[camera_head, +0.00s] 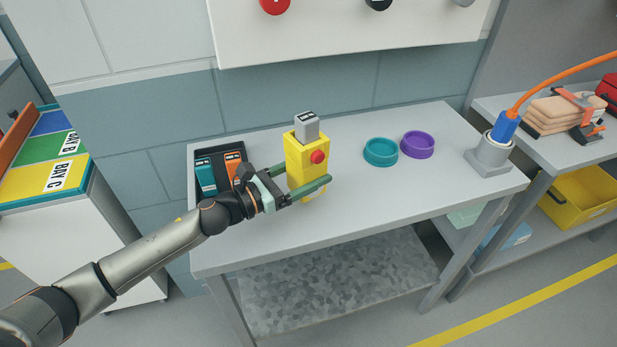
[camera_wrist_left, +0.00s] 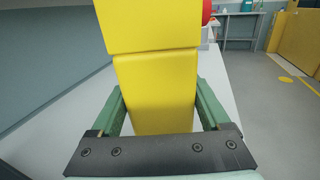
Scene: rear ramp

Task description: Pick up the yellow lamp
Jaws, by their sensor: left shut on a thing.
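The yellow lamp (camera_head: 307,160) is a boxy yellow body with a grey block on top and a red knob on its front. It is upright over the left part of the grey table (camera_head: 350,217). I cannot tell whether its base touches the tabletop. My left gripper (camera_head: 308,187) has its green fingers on both sides of the lamp's lower body and is shut on it. In the left wrist view the yellow body (camera_wrist_left: 155,85) fills the space between the green fingers (camera_wrist_left: 160,108). My right gripper is not in view.
A dark tray (camera_head: 219,151) with blue and orange items is left of the lamp. A teal ring (camera_head: 380,152), a purple ring (camera_head: 418,145) and a grey stand (camera_head: 489,156) with a blue plug and orange cable are to the right. The front middle of the table is clear.

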